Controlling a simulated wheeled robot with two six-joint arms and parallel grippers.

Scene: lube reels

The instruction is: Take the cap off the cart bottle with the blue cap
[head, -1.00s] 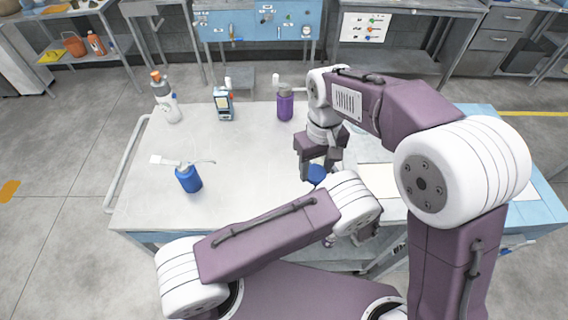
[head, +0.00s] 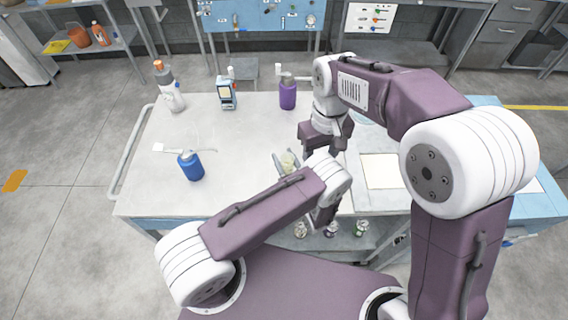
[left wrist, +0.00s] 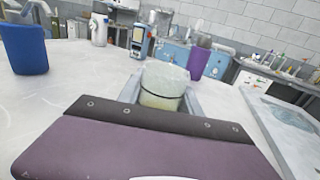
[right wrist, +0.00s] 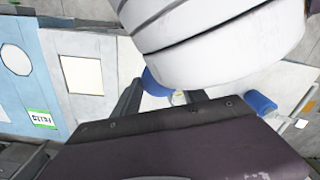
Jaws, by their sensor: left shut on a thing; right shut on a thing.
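A pale, translucent bottle (head: 288,162) stands out to the left of my right gripper in the head view. It also shows between the fingers of my left gripper (left wrist: 162,100) in the left wrist view, with no blue cap on its top. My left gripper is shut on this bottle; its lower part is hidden. My right gripper (head: 330,153) is shut on the blue cap (right wrist: 155,82), seen between its fingers in the right wrist view. The cap is apart from the bottle and is hidden behind my left arm in the head view.
A blue pump bottle (head: 190,167) stands left on the grey cart top (head: 245,190). An orange-capped white bottle (head: 173,97), a small blue-and-white container (head: 227,93) and a purple pump bottle (head: 288,95) stand along the back. A pale square (head: 380,172) lies right. Small jars sit below.

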